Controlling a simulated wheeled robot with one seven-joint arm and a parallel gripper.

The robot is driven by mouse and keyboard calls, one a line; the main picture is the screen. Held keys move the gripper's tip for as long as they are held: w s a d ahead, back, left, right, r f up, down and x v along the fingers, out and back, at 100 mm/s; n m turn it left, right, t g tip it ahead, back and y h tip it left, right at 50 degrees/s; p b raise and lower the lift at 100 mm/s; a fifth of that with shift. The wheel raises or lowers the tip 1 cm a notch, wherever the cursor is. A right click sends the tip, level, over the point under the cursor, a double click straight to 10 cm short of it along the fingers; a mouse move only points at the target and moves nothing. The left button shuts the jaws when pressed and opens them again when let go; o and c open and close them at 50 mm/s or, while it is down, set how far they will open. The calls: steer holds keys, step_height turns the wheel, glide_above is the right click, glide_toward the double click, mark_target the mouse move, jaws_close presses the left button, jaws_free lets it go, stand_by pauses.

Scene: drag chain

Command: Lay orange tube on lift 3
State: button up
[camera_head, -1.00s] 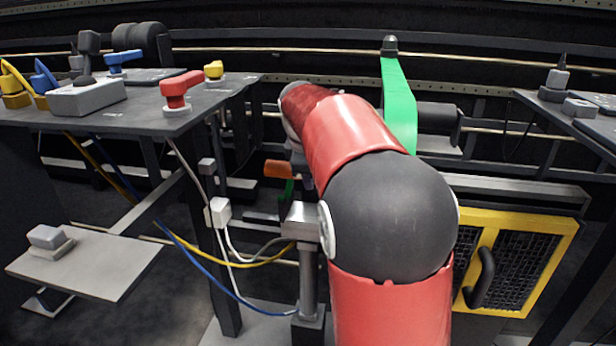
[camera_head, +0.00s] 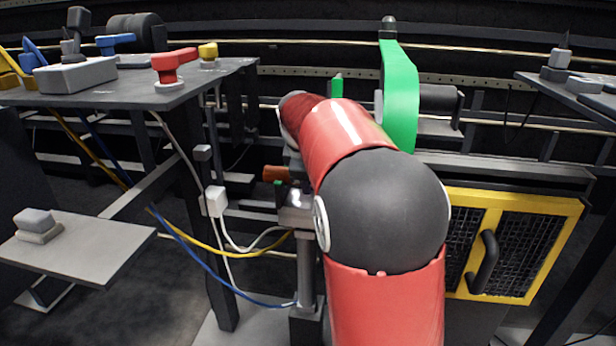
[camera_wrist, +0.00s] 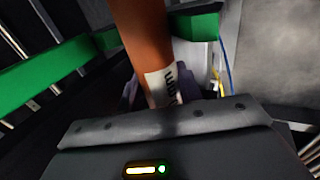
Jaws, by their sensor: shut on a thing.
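The orange tube (camera_wrist: 142,35) is in my gripper (camera_wrist: 162,92) in the wrist view, with a white label with dark print near the jaws. Its far end runs out of the frame. In the head view a short end of the orange tube (camera_head: 274,174) shows left of my red arm; the rest is hidden, as is my gripper. Just below it a grey block (camera_head: 297,211) tops an upright post. I see no number on it, so I cannot tell whether it is lift 3. Tube and block look close; contact is unclear.
Green bars (camera_wrist: 48,72) lie close beside the tube in the wrist view. A table with colored levers (camera_head: 130,92) stands at left, a low shelf (camera_head: 90,250) below it. Blue, yellow and white cables hang near the post. A yellow mesh guard (camera_head: 560,245) is at right.

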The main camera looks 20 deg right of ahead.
steer(key=o, duration=1.2)
steer(key=shift+r, duration=0.1)
steer(key=shift+c, duration=0.2)
steer(key=v, duration=0.7)
steer(key=shift+s+a+r+p, duration=0.15)
steer(key=shift+s+r+p, duration=0.05)
steer(key=shift+r+p, duration=0.1)
